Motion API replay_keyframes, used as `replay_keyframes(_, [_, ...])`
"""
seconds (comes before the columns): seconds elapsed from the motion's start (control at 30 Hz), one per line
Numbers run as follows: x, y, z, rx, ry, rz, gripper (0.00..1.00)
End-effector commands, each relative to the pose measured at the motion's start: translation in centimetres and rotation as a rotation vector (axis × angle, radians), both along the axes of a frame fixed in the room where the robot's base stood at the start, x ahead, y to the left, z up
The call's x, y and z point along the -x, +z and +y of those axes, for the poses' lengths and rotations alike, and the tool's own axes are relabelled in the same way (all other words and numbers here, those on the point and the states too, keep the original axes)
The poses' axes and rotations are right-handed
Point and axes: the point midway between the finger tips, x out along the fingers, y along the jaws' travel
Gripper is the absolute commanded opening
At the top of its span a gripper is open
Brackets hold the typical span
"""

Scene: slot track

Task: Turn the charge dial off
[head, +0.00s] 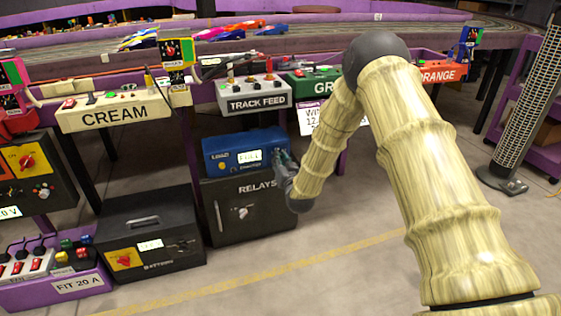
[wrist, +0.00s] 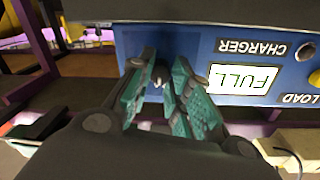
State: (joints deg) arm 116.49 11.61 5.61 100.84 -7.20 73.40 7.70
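The blue charger box (head: 215,144) stands on the black relays cabinet (head: 222,226). Its white display reads FULL (head: 250,156); the display also shows upside down in the wrist view (wrist: 243,78). My gripper (head: 281,158) is at the right end of the charger's front. In the wrist view its green-grey fingers (wrist: 165,66) are apart, pointing at the blue panel. A small dark knob with a light mark (wrist: 159,76) shows between them, apparently the charge dial. The fingers hide part of it, and I cannot tell whether they touch it. Its setting is unclear.
A yellow LOAD knob (wrist: 312,78) sits beyond the display. A black battery box (head: 150,232) stands left of the cabinet. The TRACK FEED panel (head: 253,96) hangs above the charger. The floor in front (head: 310,285) is clear.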

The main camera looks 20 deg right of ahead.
Motion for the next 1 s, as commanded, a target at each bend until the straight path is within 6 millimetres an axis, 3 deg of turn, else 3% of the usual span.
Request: replay_keyframes(1.0, [0.08,0.08,0.10,0.073,0.002,0.000,0.00])
